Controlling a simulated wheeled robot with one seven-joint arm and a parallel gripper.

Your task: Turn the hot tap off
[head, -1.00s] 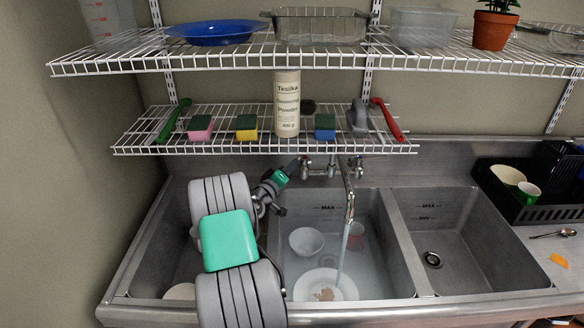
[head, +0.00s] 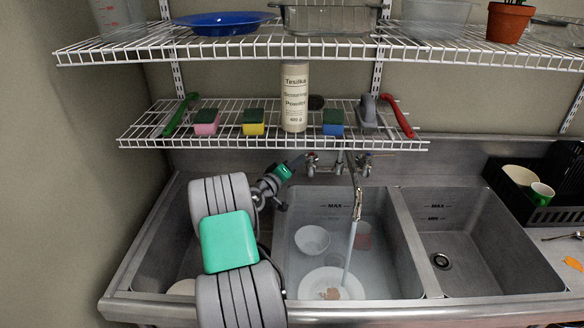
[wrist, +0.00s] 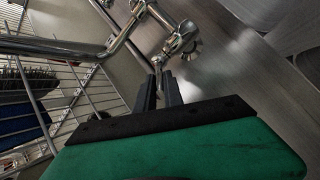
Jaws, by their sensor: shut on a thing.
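The hot tap (head: 312,160) is the left one of two chrome taps on the wall behind the middle basin. My gripper (head: 302,158) reaches it from the left. In the wrist view my gripper (wrist: 159,80) has its two dark fingers shut around the chrome handle of the hot tap (wrist: 160,62). The fingers hide part of the handle, so its exact angle is unclear. Water runs from the spout (head: 358,205) into the middle basin (head: 390,262), where dishes lie in the water.
A wire shelf (head: 160,132) with sponges, brushes and a powder canister (head: 295,95) hangs just above the taps. The wrist view shows its wires close on the left. The right basin (head: 470,225) is empty. A black dish rack (head: 545,212) stands at the right.

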